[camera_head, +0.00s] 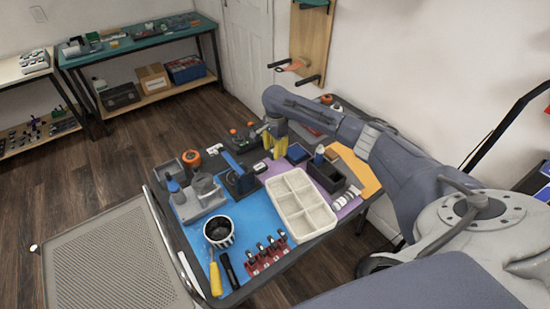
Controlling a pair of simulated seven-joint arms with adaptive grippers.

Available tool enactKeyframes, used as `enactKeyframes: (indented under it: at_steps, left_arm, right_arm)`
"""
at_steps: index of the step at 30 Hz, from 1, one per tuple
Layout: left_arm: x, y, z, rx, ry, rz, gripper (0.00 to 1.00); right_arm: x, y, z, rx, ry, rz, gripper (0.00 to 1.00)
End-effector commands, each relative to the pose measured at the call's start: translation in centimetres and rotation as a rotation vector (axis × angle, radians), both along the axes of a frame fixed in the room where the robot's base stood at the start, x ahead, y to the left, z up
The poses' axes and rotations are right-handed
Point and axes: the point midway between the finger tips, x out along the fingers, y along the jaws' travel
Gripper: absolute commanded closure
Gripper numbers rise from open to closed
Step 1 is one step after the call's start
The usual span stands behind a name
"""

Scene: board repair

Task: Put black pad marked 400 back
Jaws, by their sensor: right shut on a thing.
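My right gripper (274,146) has its yellow fingers pointing down over the far part of the work table. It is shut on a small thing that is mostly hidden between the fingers. I cannot make out what it is, nor read a 400 mark anywhere. A small dark piece with a white label (260,168) lies just below and left of the fingers. A dark blue pad (297,153) and a brown pad (331,155) lie to the right of the fingers. My left gripper is not in view.
A cream divided tray (301,204) fills the table's middle. A grey device (198,199), a striped cup (219,232) and a yellow-handled tool (215,278) are at left. Red-based parts (265,255) line the front.

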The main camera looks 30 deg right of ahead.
Motion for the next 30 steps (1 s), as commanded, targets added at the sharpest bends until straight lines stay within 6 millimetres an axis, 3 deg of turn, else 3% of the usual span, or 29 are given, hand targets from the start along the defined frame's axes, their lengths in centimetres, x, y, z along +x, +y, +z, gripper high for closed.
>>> enactKeyframes:
  at_steps: [5, 15, 28, 29, 30]
  left_arm:
    - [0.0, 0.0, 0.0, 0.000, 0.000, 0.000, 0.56]
    - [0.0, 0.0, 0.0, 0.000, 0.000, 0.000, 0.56]
    - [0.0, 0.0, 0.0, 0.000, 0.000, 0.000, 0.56]
    - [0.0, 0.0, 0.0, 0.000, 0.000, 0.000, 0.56]
    - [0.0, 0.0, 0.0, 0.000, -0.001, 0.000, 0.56]
  right_arm:
    - [0.0, 0.0, -0.5, 0.001, 0.000, 0.000, 1.00]
    - [0.0, 0.0, -4.2, 0.000, 0.001, 0.000, 1.00]
    - [0.0, 0.0, -4.7, 0.000, 0.001, -0.001, 1.00]
    - [0.0, 0.0, -4.8, 0.000, 0.000, -0.001, 0.64]
    - [0.0, 0.0, -4.7, 0.000, 0.000, 0.000, 0.59]
